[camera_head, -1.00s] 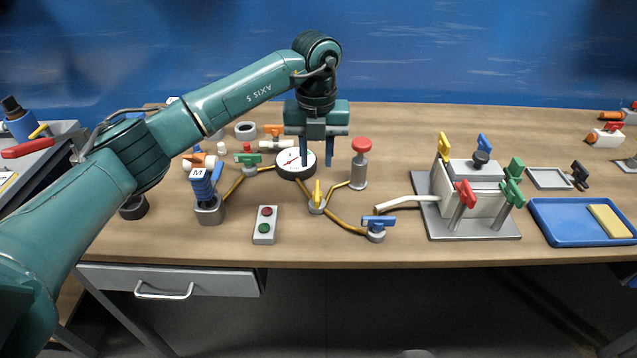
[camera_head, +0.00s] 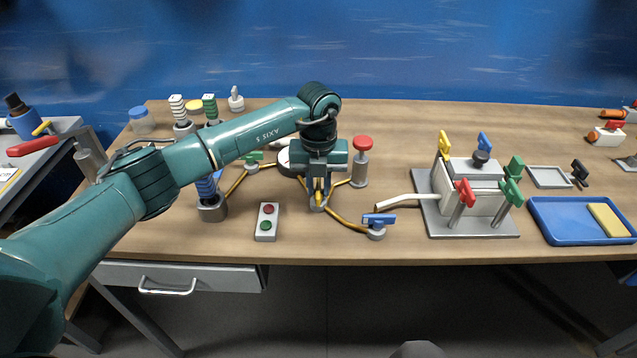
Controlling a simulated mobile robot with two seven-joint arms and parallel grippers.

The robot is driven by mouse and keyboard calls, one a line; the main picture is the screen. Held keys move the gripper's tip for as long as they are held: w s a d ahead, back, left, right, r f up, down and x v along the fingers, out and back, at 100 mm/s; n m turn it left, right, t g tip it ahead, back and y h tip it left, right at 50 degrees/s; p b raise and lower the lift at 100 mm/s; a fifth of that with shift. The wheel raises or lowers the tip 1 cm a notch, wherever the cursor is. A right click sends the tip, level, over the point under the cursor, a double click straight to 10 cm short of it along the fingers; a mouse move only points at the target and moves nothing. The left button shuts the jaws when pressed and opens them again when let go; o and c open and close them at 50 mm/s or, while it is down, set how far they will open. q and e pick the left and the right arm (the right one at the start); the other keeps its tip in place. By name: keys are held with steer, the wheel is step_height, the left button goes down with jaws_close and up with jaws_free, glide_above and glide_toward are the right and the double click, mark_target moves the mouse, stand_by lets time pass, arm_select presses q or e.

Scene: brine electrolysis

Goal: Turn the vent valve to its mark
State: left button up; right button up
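My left gripper (camera_head: 319,195) points straight down at the small yellow-handled valve (camera_head: 318,207) in the middle of the pipework. Its fingers are close together, one on each side of the yellow handle, and appear shut on it. They hide most of the handle, and I cannot see a mark. Which valve is the vent valve is not labelled in view. A blue-handled valve (camera_head: 377,222) sits at the front end of the yellow pipe. A green-handled valve (camera_head: 252,158) is partly behind my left arm. My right gripper is out of view.
A post with a red knob (camera_head: 362,145) stands just right of the gripper. The round gauge (camera_head: 287,160) is close behind it, mostly hidden. A red-green button box (camera_head: 266,222) is front left. The cell stand (camera_head: 472,230) and blue tray (camera_head: 570,238) are right.

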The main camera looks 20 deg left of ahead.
arm_select(q)
jaws_close()
